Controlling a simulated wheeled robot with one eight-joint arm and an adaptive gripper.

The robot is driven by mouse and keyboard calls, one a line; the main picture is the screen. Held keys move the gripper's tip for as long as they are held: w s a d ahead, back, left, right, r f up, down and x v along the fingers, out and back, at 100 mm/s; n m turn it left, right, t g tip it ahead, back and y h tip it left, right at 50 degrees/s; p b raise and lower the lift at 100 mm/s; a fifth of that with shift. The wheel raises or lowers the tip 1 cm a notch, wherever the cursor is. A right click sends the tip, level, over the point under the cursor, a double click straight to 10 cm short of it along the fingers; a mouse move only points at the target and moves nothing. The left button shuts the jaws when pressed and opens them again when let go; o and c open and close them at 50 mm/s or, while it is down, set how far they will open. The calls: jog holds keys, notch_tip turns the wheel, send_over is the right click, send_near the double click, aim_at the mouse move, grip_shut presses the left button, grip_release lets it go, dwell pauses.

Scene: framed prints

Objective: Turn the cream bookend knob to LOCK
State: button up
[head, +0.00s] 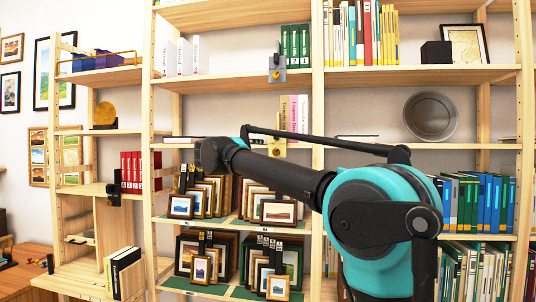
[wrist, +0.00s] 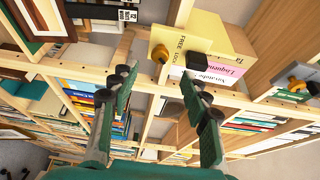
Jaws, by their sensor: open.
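The cream bookend (head: 278,147) stands on the middle shelf in the head view, at the left end of a few books. In the wrist view the cream bookend (wrist: 188,33) shows a face with FREE and LOCK lettering and a dark and orange knob (wrist: 160,54). I cannot tell which mark the knob points at. My gripper (wrist: 156,77) is open and empty, its two fingers spread below the knob in the picture and apart from it. In the head view my dark forearm reaches left in front of the shelf, and the fingers cannot be made out.
A grey bookend (head: 277,72) with a knob stands one shelf higher. A black bookend (head: 114,194) is on the left unit. Small framed prints (head: 277,211) crowd the shelf below my arm. Shelf edges and uprights surround my gripper in the wrist view.

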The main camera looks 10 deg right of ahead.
jog(key=shift+v, duration=1.5)
jog(key=w+a+f+n+t+y, duration=0.35)
jog(key=f+n+t+y, duration=0.3)
jog(key=n+y, duration=0.45)
jog(key=s+f+n+g+y, duration=0.35)
jog(key=f+n, duration=0.25)
jog(key=f, duration=0.6)
jog(key=s+f+n+g+y, duration=0.25)
jog(key=s+f+n, duration=0.3)
jog(key=f, duration=0.55)
jog(key=s+d+f+n+g+h, duration=0.2)
jog(key=s+d+f+g, duration=0.3)
jog(key=s+f, duration=0.8)
jog(key=s+d+f+n+g+h, duration=0.1)
jog(key=s+d+f+g+h, duration=0.2)
jog(key=s+d+f, duration=0.8)
jog(key=s+f+g, duration=0.2)
jog(key=s+f, duration=0.1)
jog(key=f, duration=0.4)
jog(key=shift+s+d+n, duration=0.15)
jog(key=shift+d+n, duration=0.05)
jog(key=shift+n, duration=0.15)
